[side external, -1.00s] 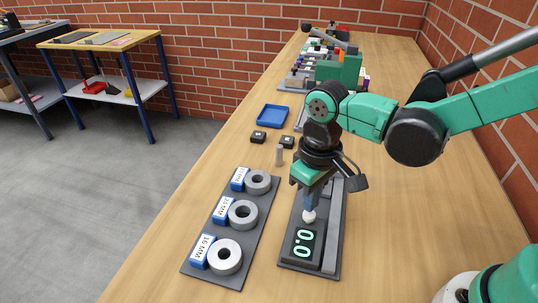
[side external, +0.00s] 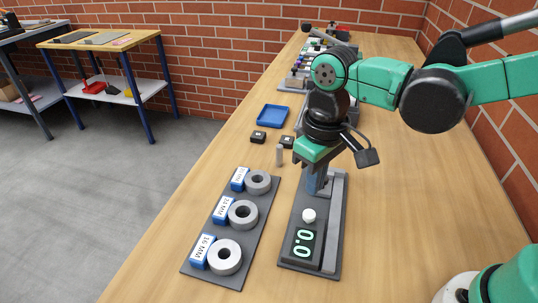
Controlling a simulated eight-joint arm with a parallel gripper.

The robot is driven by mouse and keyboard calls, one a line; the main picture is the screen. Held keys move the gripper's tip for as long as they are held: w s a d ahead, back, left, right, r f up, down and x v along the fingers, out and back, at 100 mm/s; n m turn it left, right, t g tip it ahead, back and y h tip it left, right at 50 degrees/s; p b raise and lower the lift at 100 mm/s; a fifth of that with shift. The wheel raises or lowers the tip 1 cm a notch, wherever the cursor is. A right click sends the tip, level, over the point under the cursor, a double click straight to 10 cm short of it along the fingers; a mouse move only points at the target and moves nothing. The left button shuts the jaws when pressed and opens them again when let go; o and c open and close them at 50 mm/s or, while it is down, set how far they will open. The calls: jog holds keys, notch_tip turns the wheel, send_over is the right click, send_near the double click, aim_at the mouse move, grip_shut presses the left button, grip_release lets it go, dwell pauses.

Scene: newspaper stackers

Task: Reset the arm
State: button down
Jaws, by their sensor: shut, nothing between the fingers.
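My gripper (side external: 317,188) points down over the far part of a grey gauge base (side external: 334,215). It is shut and empty. A white round button (side external: 309,215) stands on the base, in front of and apart from my fingertips. A black display (side external: 302,243) nearer the camera reads 0.0 in green digits. My fingertips are partly lost against the grey parts behind them, so their height over the base is hard to tell.
A grey tray (side external: 210,270) left of the gauge holds three metal rings with blue labels. A small grey cylinder (side external: 279,155), two small black blocks (side external: 258,137) and a blue tray (side external: 273,116) stand farther back. The wooden bench (side external: 160,250) is clear at the front left.

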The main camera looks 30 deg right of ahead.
jog(key=s+d+r+m+t, duration=0.1)
jog(key=d+r+m+t, duration=0.2)
jog(key=d+t, duration=0.4)
jog(key=d, duration=0.4)
jog(key=shift+r, duration=0.15)
